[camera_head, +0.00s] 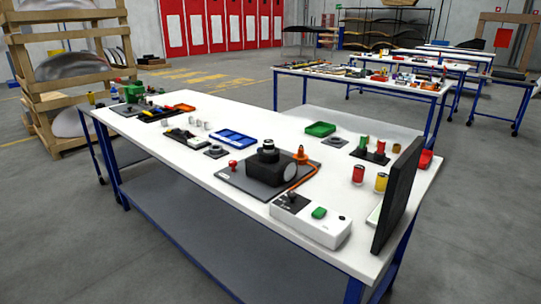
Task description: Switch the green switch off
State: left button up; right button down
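A green switch (319,213) sits on top of a long white control box (312,224) at the near right of the white-topped table. The box also carries a dark knob (290,198) left of the switch and a small black button to its right. The switch is too small in the head view to tell its position. Neither of my grippers is in view.
A black upright panel (398,195) stands right of the box. Behind the box, a black device (270,168) sits on a grey plate with an orange cable. Red and yellow cylinders (381,182) stand near the panel. The table's front edge is clear left of the box.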

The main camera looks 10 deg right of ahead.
aim_at(320, 212)
jog(key=u, duration=0.55)
jog(key=k, duration=0.65)
jog(key=u, duration=0.45)
jog(key=i, duration=1.15)
jog(key=z, duration=1)
